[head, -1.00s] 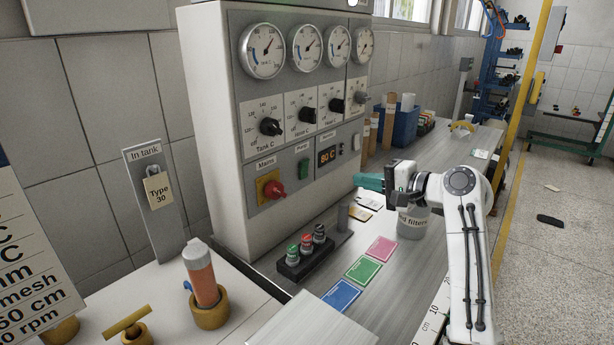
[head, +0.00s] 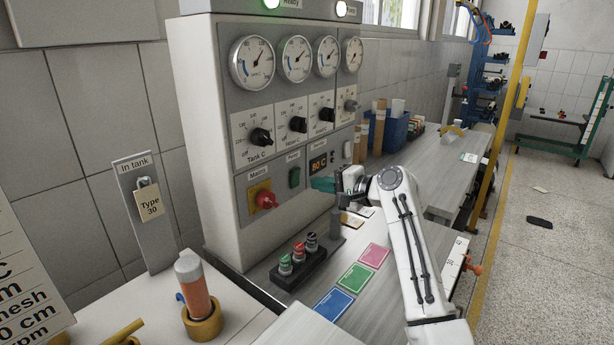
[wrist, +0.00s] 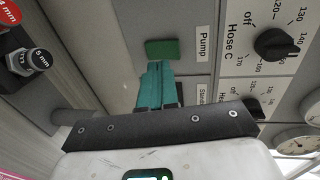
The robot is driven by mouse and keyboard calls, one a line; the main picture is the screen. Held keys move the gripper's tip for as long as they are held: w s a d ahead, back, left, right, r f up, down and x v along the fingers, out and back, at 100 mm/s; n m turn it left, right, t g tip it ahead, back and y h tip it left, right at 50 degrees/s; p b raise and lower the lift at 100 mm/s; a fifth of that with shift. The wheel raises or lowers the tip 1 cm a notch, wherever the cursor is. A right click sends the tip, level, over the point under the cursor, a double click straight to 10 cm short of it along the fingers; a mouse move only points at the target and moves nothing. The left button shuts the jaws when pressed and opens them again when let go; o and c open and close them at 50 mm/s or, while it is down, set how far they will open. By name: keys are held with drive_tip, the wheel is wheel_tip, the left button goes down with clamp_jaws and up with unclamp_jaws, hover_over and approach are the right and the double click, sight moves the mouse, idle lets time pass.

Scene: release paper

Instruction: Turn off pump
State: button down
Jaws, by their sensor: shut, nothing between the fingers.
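The control cabinet (head: 192,130) stands at the left with a grey front panel. My gripper (head: 322,184) has teal fingers, closed together and empty, pointing at the panel to the right of the switch in the head view. In the wrist view the fingertips (wrist: 155,66) appear just short of the switch; I cannot tell if they touch.
A black block with several coloured-top plugs (head: 298,262) stands on the bench in front of the cabinet. Blue, green and pink cards (head: 358,278) lie beside it. Black dials (head: 261,137) and gauges (head: 252,62) sit above the switch. A padlocked "In tank" post (head: 143,210) stands at left.

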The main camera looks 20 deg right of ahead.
sight(296, 175)
drive_tip(key=shift+w+a+r+p, duration=0.1)
drive_tip(key=shift+w+a+p, duration=0.05)
drive_tip(key=shift+w+a, duration=0.7)
drive_tip(key=shift+w+a+r+p, duration=0.15)
drive_tip(key=shift+w+a, duration=0.35)
drive_tip(key=shift+w, duration=0.5)
drive_tip(key=shift+w+a+r+g+p, duration=0.25)
drive_tip(key=shift+r+p, duration=0.2)
drive_tip(key=shift+p, duration=0.5)
drive_tip(key=shift+d+f+b, duration=0.1)
drive_tip(key=shift+f+b, duration=0.25)
drive_tip(key=shift+f, duration=0.1)
